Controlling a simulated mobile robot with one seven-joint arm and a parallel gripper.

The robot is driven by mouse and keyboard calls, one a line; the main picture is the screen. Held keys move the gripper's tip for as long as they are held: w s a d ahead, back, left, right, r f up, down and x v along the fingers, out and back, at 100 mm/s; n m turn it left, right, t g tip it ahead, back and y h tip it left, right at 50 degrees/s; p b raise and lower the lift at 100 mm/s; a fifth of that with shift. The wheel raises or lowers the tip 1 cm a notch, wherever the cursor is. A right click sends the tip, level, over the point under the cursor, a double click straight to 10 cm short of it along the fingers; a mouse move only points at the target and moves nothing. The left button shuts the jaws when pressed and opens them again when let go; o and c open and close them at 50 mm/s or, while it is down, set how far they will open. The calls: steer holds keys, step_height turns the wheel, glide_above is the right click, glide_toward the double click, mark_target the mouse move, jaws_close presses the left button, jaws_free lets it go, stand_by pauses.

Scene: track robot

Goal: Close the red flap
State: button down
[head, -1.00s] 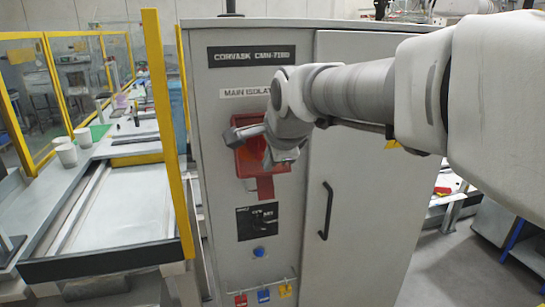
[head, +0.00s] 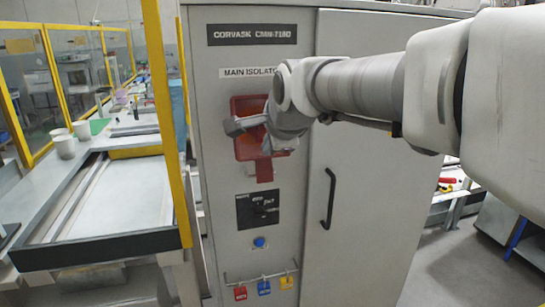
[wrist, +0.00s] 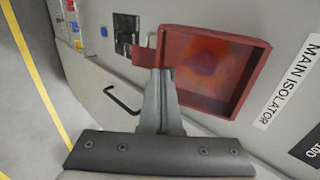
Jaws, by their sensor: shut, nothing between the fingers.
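The red flap (wrist: 202,68) is on the square red box (wrist: 247,93) on the cabinet front, under the MAIN ISOLATOR label. The box also shows in the head view (head: 247,147), partly hidden behind my arm's end. Its face looks translucent, with a blurred orange round shape inside. A red tab (wrist: 146,56) projects at the box's lower edge. I cannot tell how far the flap stands open. My gripper (wrist: 160,74) is shut and empty. In the wrist view its tips are beside the tab and the box's edge; I cannot tell whether they touch.
The grey cabinet has a black door handle (head: 328,198) at right of the box. Below the box are a black switch plate (head: 258,210), a blue button (head: 259,242) and several hanging tags (head: 263,287). A yellow post (head: 167,120) and a conveyor bench (head: 110,205) stand left.

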mark_target(265, 157)
steer(key=w+f+b, duration=0.1)
steer(key=b, duration=0.1)
steer(key=f+t+b, duration=0.1)
steer(key=b, duration=0.2)
steer(key=w+f+t+b, duration=0.1)
steer(key=b, duration=0.2)
steer(key=shift+w+a+f+y, duration=0.3)
steer(key=shift+w+a+f, duration=0.05)
steer(key=shift+a+f, duration=0.05)
